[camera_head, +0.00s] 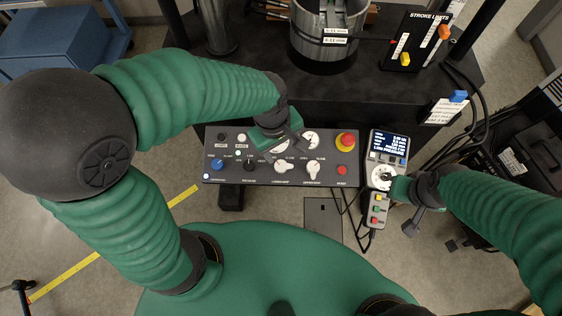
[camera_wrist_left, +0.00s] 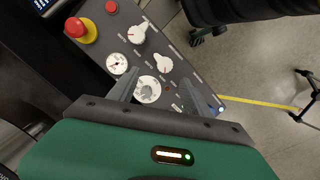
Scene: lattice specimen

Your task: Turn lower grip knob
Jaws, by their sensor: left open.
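The lower grip knob (camera_head: 284,167) is a white pointer knob in the lower row of the grey control panel (camera_head: 225,178). It also shows in the left wrist view (camera_wrist_left: 162,63), uncovered. My left gripper (camera_head: 293,146) is over the panel, just above the knob in the head view, and partly hides a round gauge. In the left wrist view its fingers (camera_wrist_left: 157,87) are apart and empty, with the gauge (camera_wrist_left: 149,90) showing between them. The knob lies beyond the fingertips. My right gripper (camera_head: 402,190) is by the handheld pendant (camera_head: 377,210); its jaws are not clear.
A similar upper grip knob (camera_head: 313,166) is right of the lower one. A red emergency stop (camera_head: 346,140), a red button (camera_head: 342,170) and a blue knob (camera_head: 217,164) are on the panel. A dark machine table (camera_head: 265,80) stands behind.

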